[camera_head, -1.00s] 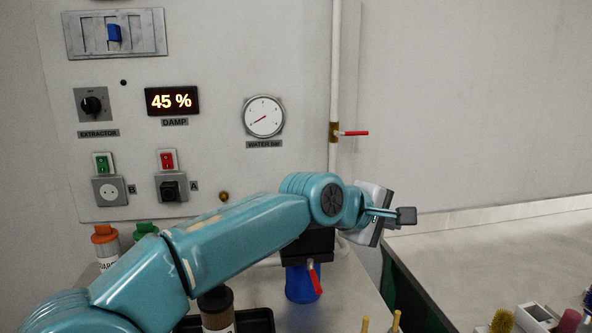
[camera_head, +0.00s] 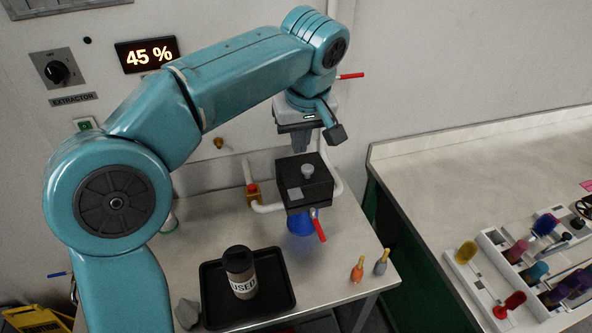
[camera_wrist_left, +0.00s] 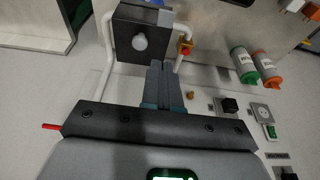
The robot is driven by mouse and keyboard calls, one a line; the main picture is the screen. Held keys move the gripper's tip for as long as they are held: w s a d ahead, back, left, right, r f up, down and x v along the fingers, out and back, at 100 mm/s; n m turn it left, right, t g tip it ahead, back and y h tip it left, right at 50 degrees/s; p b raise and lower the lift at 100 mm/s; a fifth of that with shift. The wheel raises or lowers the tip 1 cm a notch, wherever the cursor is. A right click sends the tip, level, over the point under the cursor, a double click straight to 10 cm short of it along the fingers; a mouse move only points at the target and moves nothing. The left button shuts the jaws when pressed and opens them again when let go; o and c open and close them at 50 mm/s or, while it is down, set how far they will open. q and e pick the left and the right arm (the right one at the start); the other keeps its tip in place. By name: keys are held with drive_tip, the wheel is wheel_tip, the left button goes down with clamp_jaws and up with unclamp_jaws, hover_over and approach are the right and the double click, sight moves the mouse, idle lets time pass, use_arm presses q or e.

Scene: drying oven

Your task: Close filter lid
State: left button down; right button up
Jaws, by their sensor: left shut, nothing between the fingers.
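The filter is a black box with a grey round knob and a small grey label on its lid (camera_head: 304,178). The lid looks flat on the box; I cannot tell whether it is fully seated. A blue part (camera_head: 300,222) and a red lever (camera_head: 318,228) show under the box. My left gripper (camera_head: 301,148) points down just above and behind the lid, shut and empty. In the left wrist view, my shut fingers (camera_wrist_left: 160,72) are beside the lid (camera_wrist_left: 128,32), close to its knob (camera_wrist_left: 139,42). My right gripper is not in view.
White pipes (camera_head: 268,206) and a brass fitting with a red button (camera_head: 252,190) adjoin the filter. A black tray (camera_head: 284,296) holds a dark-lidded jar (camera_head: 241,275) in front. Two small bottles (camera_head: 369,266) stand near the table's right edge.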

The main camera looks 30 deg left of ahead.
use_arm(q)
approach(296, 187)
drive_tip(key=x, duration=0.5)
drive_tip(key=shift+w+f+p, duration=0.1)
drive_tip(key=shift+f+p, duration=0.1)
drive_tip(key=shift+p, duration=0.1)
drive_tip(key=shift+f, duration=0.5)
